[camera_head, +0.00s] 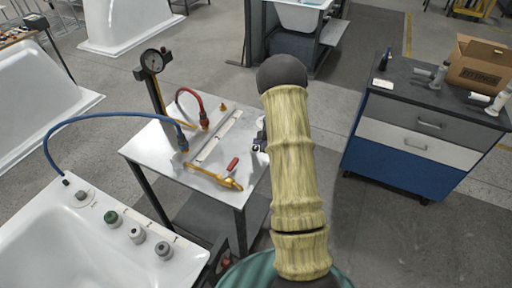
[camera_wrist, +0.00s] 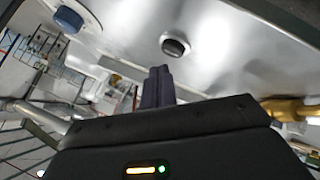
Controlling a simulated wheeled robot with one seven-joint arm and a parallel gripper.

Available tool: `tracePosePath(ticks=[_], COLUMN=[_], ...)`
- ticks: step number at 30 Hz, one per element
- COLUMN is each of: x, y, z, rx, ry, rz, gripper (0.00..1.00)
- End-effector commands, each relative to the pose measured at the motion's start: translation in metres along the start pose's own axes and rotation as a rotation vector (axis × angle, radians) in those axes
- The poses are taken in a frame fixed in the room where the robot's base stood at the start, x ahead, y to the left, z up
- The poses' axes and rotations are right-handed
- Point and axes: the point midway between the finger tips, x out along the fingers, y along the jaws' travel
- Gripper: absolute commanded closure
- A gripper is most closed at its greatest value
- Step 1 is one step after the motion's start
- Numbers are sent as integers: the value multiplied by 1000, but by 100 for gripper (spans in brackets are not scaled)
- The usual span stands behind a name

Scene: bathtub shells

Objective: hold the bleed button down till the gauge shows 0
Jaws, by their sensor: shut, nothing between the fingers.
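A dark round button (camera_wrist: 175,46) in a raised ring sits on a pale metal surface in the wrist view. It may be the bleed button; no label shows. My gripper (camera_wrist: 158,72) is shut and empty, its dark fingertips pointing toward that surface, just below and left of the button in the picture. Contact is not clear. In the head view my gripper (camera_head: 258,146) is mostly hidden behind my arm, at the table's right edge.
The steel table (camera_head: 150,150) carries a red hose (camera_head: 190,95), a blue hose (camera_head: 95,118) and a yellow tool (camera_head: 215,176). A blue round part (camera_wrist: 68,18) shows in the wrist view. A white tub (camera_head: 60,245) stands front left, a drawer cabinet (camera_head: 410,145) right.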

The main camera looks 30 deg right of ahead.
Motion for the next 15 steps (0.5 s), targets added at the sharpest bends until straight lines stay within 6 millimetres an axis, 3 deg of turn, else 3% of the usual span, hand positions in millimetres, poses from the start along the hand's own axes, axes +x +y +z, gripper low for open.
tracePosePath(ticks=[15], x=[-32], y=[23], z=[-23], rx=[0], ry=[1], rz=[0], gripper=[100])
